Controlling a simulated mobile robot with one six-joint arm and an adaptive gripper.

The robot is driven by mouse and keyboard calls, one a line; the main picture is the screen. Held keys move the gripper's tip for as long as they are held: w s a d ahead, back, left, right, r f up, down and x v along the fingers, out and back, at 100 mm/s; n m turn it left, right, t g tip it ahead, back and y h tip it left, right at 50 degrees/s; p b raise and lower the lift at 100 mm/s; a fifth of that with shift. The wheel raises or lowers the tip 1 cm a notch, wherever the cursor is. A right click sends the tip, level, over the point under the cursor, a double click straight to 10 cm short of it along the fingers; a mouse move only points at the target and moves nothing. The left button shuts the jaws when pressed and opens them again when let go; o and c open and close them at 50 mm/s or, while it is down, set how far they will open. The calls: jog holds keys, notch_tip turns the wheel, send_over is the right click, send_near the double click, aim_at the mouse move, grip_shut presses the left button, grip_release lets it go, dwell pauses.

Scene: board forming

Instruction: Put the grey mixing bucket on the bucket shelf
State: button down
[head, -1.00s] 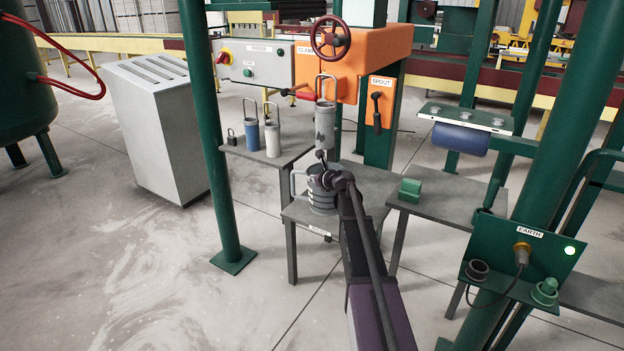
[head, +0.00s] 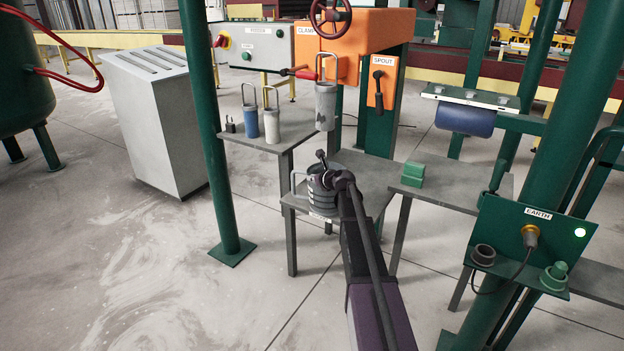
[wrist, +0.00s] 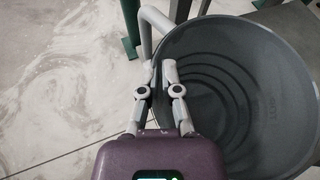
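The grey mixing bucket (head: 321,198) is ribbed, with a pale loop handle on its left. It appears upright, in front of and slightly over the lower grey bench (head: 370,177). My gripper (head: 322,163) is at its rim. In the wrist view my gripper (wrist: 160,66) has its fingertips close together at the near left of the rim, and the open, empty-looking inside of the bucket (wrist: 225,95) fills the right side. The fingers look shut on the bucket. I cannot pick out the bucket shelf for certain; a small label (head: 320,217) on the lower bench's front is unreadable.
An upper table (head: 225,142) holds a blue can (head: 250,122), a cream can (head: 271,127) and a small padlock. A grey can (head: 325,105) is under the orange clamp housing (head: 350,45). A green post (head: 208,130) stands left. A green block (head: 413,174) sits right.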

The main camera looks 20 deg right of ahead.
jog(key=shift+f+b, duration=0.5)
jog(key=shift+f, duration=0.15)
dwell(0.5)
jog(key=c, duration=0.7)
grip_release()
jog(key=shift+r, duration=0.15)
notch_tip(320, 180, up, 8)
jog(key=p, duration=0.8)
jog(key=shift+r+p, duration=0.2)
jog(key=shift+p, duration=0.15)
